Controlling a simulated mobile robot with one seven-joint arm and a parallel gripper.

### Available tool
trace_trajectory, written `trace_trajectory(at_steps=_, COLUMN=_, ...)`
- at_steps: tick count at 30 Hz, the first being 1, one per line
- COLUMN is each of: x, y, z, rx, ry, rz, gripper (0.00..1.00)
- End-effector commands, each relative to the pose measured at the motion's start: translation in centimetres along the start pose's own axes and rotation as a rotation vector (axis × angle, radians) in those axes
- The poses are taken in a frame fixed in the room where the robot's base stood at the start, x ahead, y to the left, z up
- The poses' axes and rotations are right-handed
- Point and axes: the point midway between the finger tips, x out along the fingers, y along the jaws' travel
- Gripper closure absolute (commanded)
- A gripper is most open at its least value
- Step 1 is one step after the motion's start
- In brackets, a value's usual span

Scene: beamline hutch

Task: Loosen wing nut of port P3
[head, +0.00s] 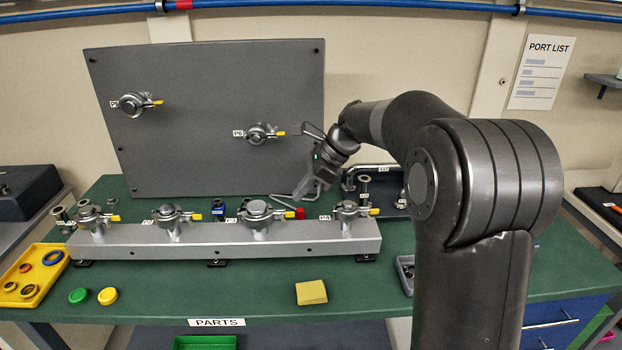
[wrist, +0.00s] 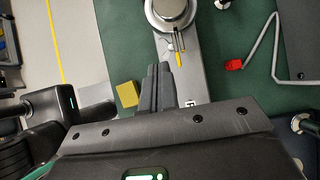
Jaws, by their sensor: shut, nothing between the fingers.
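Port P3 (head: 257,211) is a round silver clamp on the grey metal bar, with its label to the left. Its wing nut (head: 289,214) has a yellow end on the right side of the clamp. My gripper (head: 299,194) is above and behind the bar, up and slightly right of that nut. In the wrist view a silver clamp (wrist: 171,10), apparently P3, is at the top, with its yellow-ended nut (wrist: 179,58). My gripper (wrist: 158,68) shows there with its fingers together and empty, beside the nut and apart from it.
Port P4 (head: 347,208) stands close on the right of the bar (head: 205,244). A red-ended grey rod (head: 299,213) lies behind P3. The upright panel (head: 205,80) carries P5 and P6. A yellow pad (head: 311,292) lies in front, with clear green bench around it.

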Motion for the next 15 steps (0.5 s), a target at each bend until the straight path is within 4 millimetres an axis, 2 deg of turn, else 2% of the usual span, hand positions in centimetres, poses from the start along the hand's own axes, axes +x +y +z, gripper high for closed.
trace_trajectory(at_steps=1, x=1.3, y=0.1, z=0.0, rx=0.000, ry=0.000, rz=0.005, gripper=1.00)
trace_trajectory(at_steps=6, x=4.5, y=0.1, z=0.0, rx=-0.001, ry=0.001, rz=0.003, gripper=1.00)
trace_trajectory(at_steps=10, x=6.1, y=0.0, z=0.0, rx=-0.001, ry=0.001, rz=0.002, gripper=1.00)
trace_trajectory(at_steps=15, x=7.1, y=0.0, z=0.0, rx=-0.001, ry=0.001, rz=0.000, gripper=1.00)
